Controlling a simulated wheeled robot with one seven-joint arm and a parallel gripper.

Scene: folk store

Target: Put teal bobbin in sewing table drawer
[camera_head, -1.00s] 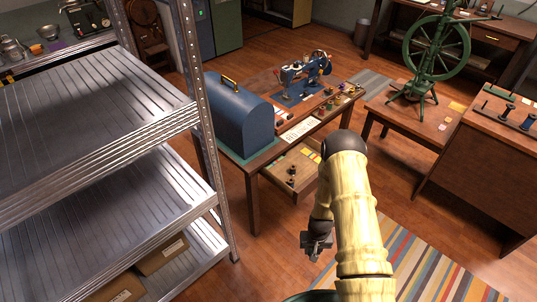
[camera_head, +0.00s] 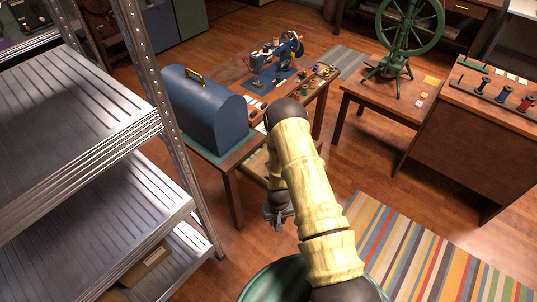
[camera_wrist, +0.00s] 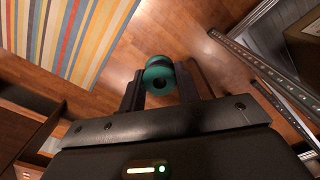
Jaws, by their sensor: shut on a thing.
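My gripper (camera_head: 280,215) hangs low in front of the sewing table (camera_head: 231,170), above the floor. In the wrist view its two fingers are shut on the teal bobbin (camera_wrist: 159,70), which sits between the fingertips. I cannot make out the bobbin in the head view. The table's drawer (camera_head: 254,165) stands open below the tabletop. It shows pale behind my arm, and most of its inside is hidden by the arm.
A blue case (camera_head: 205,108) and a blue sewing machine (camera_head: 274,60) stand on the table. A metal shelf (camera_head: 90,150) is close on the left. A spinning wheel (camera_head: 404,45) stands on a side table at right. A striped rug (camera_head: 420,250) lies on clear wooden floor.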

